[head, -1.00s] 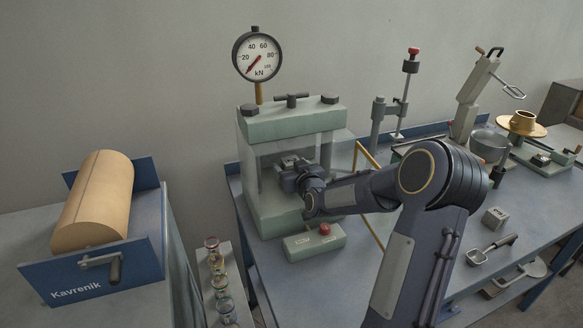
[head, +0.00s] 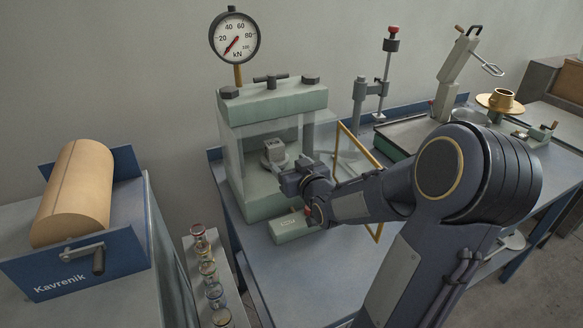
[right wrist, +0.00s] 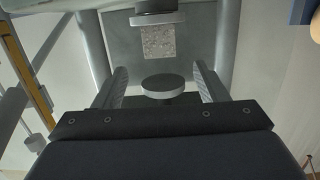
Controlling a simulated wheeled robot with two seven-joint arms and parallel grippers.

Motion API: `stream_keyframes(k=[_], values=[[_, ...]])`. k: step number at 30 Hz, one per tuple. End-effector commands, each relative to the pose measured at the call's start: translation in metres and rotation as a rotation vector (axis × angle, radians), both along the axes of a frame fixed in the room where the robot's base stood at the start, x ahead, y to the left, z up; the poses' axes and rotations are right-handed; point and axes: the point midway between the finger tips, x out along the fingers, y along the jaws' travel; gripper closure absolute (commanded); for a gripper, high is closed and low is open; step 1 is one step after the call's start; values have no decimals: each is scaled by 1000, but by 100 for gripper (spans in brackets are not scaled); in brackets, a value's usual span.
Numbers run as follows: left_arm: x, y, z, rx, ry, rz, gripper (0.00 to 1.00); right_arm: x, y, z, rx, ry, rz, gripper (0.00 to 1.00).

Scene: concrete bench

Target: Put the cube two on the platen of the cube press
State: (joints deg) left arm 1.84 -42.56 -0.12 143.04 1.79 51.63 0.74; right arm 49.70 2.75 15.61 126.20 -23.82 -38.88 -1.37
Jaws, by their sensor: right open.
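A small grey cube (head: 275,148) sits on the round lower platen (head: 265,163) inside the pale green cube press (head: 270,103). I cannot read a number on it. In the right wrist view, which looks upside down, the speckled cube (right wrist: 158,42) touches the platen (right wrist: 158,19), and the upper disc (right wrist: 168,86) is apart from it. My right gripper (head: 290,180) is in front of the press opening, open and empty. Its two fingers (right wrist: 161,88) show apart, clear of the cube. My left gripper is not in view.
A yellow-edged clear guard (head: 358,150) stands open right of the opening. A control box (head: 292,229) lies in front of the press, partly behind my arm. A dial gauge (head: 235,37) stands above. My right arm hides much of the bench's right side.

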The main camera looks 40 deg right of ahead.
Motion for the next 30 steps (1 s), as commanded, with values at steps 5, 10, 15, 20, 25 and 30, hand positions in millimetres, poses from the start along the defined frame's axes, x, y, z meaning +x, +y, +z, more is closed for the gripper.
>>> stream_keyframes(k=[5, 10, 15, 20, 25, 30], values=[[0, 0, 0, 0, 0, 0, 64, -6, 2, 1, 0, 1, -1, 34], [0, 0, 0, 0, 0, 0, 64, -13, 25, 4, 31, 82, 17, 34], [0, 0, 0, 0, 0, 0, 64, -58, 92, -2, 164, 323, 70, 34], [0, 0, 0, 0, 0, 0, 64, -132, 166, -21, 345, 574, 188, 34], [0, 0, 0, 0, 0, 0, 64, -201, 223, -36, 477, 774, 341, 34], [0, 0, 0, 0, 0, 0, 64, -231, 243, -42, 522, 861, 415, 34]])
